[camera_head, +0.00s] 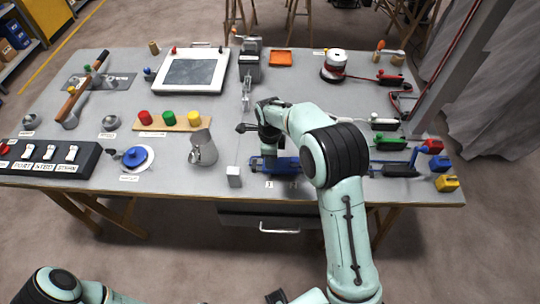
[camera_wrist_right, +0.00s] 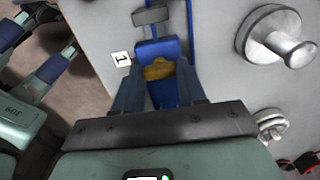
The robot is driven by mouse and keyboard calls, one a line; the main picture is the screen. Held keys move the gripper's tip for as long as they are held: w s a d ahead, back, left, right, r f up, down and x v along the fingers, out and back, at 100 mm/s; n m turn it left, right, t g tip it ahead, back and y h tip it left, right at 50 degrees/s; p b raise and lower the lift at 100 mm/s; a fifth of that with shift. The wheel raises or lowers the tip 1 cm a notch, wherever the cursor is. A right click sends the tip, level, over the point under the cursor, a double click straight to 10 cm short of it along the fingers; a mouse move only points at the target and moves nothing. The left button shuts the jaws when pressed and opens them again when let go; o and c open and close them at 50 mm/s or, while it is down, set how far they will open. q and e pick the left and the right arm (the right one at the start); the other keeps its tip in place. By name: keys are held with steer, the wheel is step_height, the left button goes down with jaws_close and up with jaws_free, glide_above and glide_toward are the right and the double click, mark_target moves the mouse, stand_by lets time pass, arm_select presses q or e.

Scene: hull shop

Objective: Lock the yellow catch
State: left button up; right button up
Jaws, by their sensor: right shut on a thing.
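The yellow catch (camera_wrist_right: 158,70) is a small dark-yellow piece on a blue fitting (camera_wrist_right: 168,92) in the right wrist view. My right gripper (camera_wrist_right: 158,85) is shut on it, with one finger on each side. In the head view my right gripper (camera_head: 268,158) is down at the blue fitting (camera_head: 285,165) near the table's front edge, and the arm hides the catch. My left gripper (camera_wrist_right: 50,32) shows at the upper left of the right wrist view, apart from the table, with its fingers spread and nothing between them.
A small white block (camera_head: 234,176) and a metal jug (camera_head: 203,149) stand left of the right gripper. Red, blue and yellow padlock-like blocks (camera_head: 446,183) sit at the right corner. A metal knob (camera_wrist_right: 278,42) is beside the fitting. The table (camera_head: 330,100) is crowded around its edges.

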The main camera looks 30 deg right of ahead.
steer(key=o, duration=1.1)
steer(key=shift+c, duration=0.2)
arm_select(q)
steer(key=shift+w+r+p, duration=0.65)
steer(key=shift+r+p, duration=0.05)
steer(key=shift+r, duration=0.2)
arm_select(e)
step_height(320, 180, up, 13)
steer(key=shift+r, duration=0.2)
